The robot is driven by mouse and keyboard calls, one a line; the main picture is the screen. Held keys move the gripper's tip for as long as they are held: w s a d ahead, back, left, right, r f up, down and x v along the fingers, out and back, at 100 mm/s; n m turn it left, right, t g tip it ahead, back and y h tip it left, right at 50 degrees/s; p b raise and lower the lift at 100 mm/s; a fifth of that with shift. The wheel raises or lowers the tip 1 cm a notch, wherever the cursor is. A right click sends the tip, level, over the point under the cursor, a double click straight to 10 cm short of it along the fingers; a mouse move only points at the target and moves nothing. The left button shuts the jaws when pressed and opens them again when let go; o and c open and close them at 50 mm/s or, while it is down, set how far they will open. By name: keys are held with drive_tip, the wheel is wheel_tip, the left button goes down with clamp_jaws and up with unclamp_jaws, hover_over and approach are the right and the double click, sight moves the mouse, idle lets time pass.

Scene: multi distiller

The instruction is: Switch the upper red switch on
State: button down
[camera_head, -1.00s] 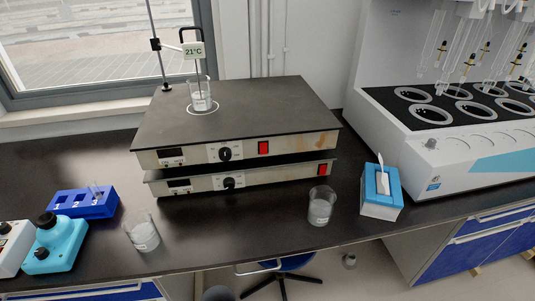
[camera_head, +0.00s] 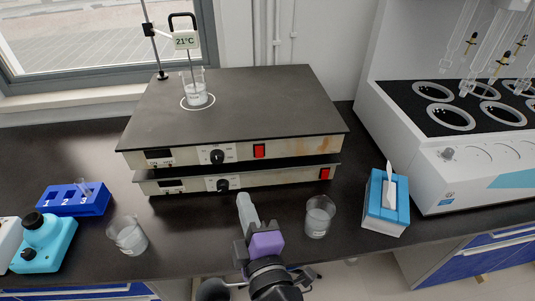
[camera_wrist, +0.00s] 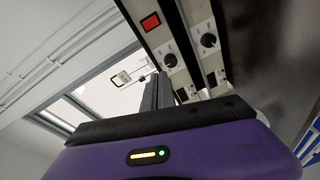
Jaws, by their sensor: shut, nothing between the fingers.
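Two flat heating plates are stacked on the dark bench. The upper plate (camera_head: 130,159) carries the upper red switch (camera_head: 259,151) on its front face, right of a black knob (camera_head: 217,156). The lower plate (camera_head: 150,187) has its own red switch (camera_head: 325,173) near its right end. My gripper (camera_head: 243,198) is shut and empty, in front of the plates, below and a little left of the upper switch, apart from it. In the wrist view the upper switch (camera_wrist: 150,22) shows at the top, tilted with the panel. The switch's on or off position cannot be told.
A beaker (camera_head: 196,92) stands on the upper plate under a 21°C display (camera_head: 187,40). A beaker (camera_head: 318,217) and a tissue box (camera_head: 386,203) stand right of my gripper; another beaker (camera_head: 127,235) stands left. A large white machine (camera_head: 470,165) fills the right.

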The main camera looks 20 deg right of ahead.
sight(260, 157)
drive_tip(key=d+h, duration=0.1)
drive_tip(key=d+f+g+h, duration=0.1)
drive_tip(key=d, duration=0.1)
drive_tip(key=d+f+n+h, duration=0.1)
drive_tip(key=shift+s+d, duration=0.15)
drive_tip(key=shift+d, duration=0.25)
drive_tip(key=x, duration=0.4)
drive_tip(key=p+x, duration=0.1)
drive_tip(key=x, duration=0.4)
drive_tip(key=p+x, duration=0.1)
drive_tip(key=x, duration=0.4)
drive_tip(key=shift+s+f, duration=0.1)
drive_tip(key=shift+f, duration=0.15)
drive_tip(key=shift+f, duration=0.15)
drive_tip(key=shift+w+f+b, duration=0.2)
drive_tip(key=shift+b, duration=0.9)
drive_tip(key=shift+r, duration=0.25)
